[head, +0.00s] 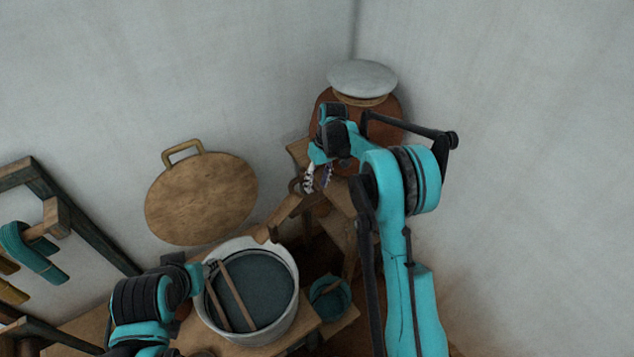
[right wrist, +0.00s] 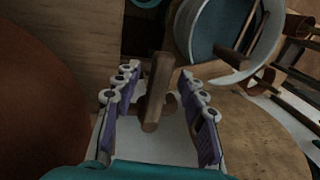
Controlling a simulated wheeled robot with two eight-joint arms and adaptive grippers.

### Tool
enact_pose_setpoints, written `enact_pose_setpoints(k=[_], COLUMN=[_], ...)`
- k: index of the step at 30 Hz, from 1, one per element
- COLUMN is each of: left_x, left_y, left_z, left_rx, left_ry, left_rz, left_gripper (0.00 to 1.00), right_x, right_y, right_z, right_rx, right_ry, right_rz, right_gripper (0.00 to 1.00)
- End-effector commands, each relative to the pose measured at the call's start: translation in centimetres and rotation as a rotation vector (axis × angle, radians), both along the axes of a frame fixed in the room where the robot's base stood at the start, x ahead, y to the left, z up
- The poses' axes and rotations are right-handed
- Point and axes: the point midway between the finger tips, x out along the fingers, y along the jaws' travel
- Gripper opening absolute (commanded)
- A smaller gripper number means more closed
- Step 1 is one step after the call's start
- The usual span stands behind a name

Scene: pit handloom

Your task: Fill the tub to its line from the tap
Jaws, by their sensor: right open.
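The white tub (head: 290,322) stands on a wooden bench, with a dark teal surface inside and two wooden sticks across it; it also shows in the right wrist view (right wrist: 270,45). A thin dark ring runs round its inner wall. The clay pot (head: 394,106) stands behind it. A wooden tap handle (right wrist: 158,85) lies between the fingers of my open right gripper (right wrist: 160,78); I cannot tell if they touch it. In the head view my right gripper (head: 317,178) is by the pot's front. My left gripper (head: 198,272) is at the tub's left rim, its fingers unclear.
A pale lid (head: 362,77) tops the pot. A round wooden board (head: 202,200) with a handle leans on the wall. A small teal bucket (head: 332,300) is right of the tub. A loom frame with teal yarn (head: 35,255) stands left. The bench is crowded.

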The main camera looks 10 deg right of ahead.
Motion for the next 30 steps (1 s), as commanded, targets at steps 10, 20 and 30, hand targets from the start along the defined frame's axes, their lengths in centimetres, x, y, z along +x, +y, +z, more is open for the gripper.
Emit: enact_pose_setpoints(k=[10, 20, 30], left_x=[0.0, 0.0, 0.0], left_y=[0.0, 0.0, 0.0], left_z=[0.0, -0.1, -1.1], left_rx=[0.0, 0.0, 0.0], left_ry=[0.0, 0.0, 0.0], left_rz=[0.0, 0.0, 0.0], left_gripper=[0.4, 0.4, 0.4], right_x=[0.0, -0.1, -0.6], right_y=[0.0, 0.2, 1.8], right_z=[0.0, 0.0, -0.1], right_rx=[0.0, 0.0, 0.001], right_ry=[0.0, -0.001, -0.001], right_rz=[0.0, -0.028, -0.228], right_gripper=[0.0, 0.0, 0.0])
